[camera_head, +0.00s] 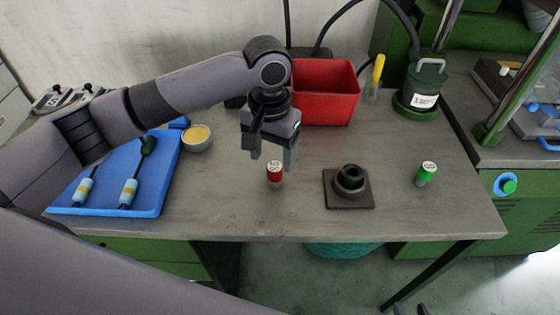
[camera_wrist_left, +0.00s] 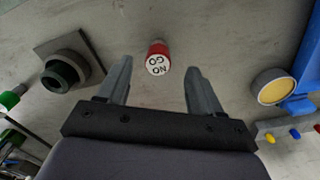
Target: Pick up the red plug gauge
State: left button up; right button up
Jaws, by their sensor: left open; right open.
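The red plug gauge (camera_head: 274,174) stands upright on the grey table, a red cylinder with a white lettered top. It also shows in the left wrist view (camera_wrist_left: 158,59), where the top reads "NO GO". My left gripper (camera_head: 273,160) is open and empty, pointing down above and just behind the gauge. In the left wrist view the gauge sits between the lines of the two fingers (camera_wrist_left: 160,66), slightly beyond their tips and apart from both. My right gripper is not in view.
A dark socket on a square base (camera_head: 363,201) and a green plug gauge (camera_head: 427,173) stand to the right. A blue tray (camera_head: 165,185) with tools and a yellow-filled bowl (camera_head: 196,138) are left. A red bin (camera_head: 325,93) stands behind. The table's front edge is near.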

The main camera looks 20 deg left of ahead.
aim_at(274, 167)
pick_arm(q)
notch_tip(274, 167, down, 7)
jog(key=shift+d+r, duration=0.15)
jog(key=c, duration=1.2)
